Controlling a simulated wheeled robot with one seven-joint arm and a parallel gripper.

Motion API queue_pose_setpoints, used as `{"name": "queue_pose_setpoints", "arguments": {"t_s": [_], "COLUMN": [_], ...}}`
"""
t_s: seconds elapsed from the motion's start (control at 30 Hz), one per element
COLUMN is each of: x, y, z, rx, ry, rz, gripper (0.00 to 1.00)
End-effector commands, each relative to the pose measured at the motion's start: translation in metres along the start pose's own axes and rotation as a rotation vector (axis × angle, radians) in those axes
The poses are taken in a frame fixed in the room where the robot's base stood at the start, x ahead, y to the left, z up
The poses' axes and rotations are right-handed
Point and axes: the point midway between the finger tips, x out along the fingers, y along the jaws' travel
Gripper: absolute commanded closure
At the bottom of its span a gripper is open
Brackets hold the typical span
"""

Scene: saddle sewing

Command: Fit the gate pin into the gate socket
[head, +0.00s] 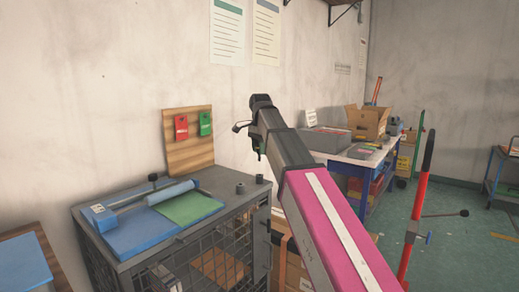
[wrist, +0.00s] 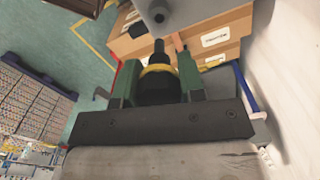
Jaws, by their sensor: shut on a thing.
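In the wrist view, my gripper (wrist: 158,82) has its two green fingers closed on a dark pin with a yellow collar (wrist: 157,69), which I take as the gate pin. Its narrow tip points up the picture, toward a grey surface with a dark round fitting (wrist: 158,14), which may be the gate socket. The tip looks apart from the fitting. In the head view, two small dark cylindrical fittings stand on the right end of the grey cabinet top, one at the front (head: 240,188). My arm hides most of my gripper there, and the pin does not show.
The mesh-sided grey cabinet (head: 130,262) carries a blue mat, a green pad and a blue roll (head: 172,192). A wooden board with red and green tags (head: 187,142) stands behind. Cardboard boxes (wrist: 205,45) are close by. A red post (head: 421,190) stands at right.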

Motion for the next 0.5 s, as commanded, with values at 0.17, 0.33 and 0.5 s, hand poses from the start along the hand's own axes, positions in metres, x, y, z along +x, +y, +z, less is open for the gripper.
{"name": "queue_pose_setpoints", "arguments": {"t_s": [0.17,0.33,0.5], "x": [0.007,0.020,0.034], "y": [0.000,0.000,0.001], "z": [0.000,0.000,0.001], "rx": [0.000,0.000,0.000], "ry": [0.000,0.000,0.000], "rz": [0.000,0.000,0.001], "gripper": [0.92,0.92,0.92]}}
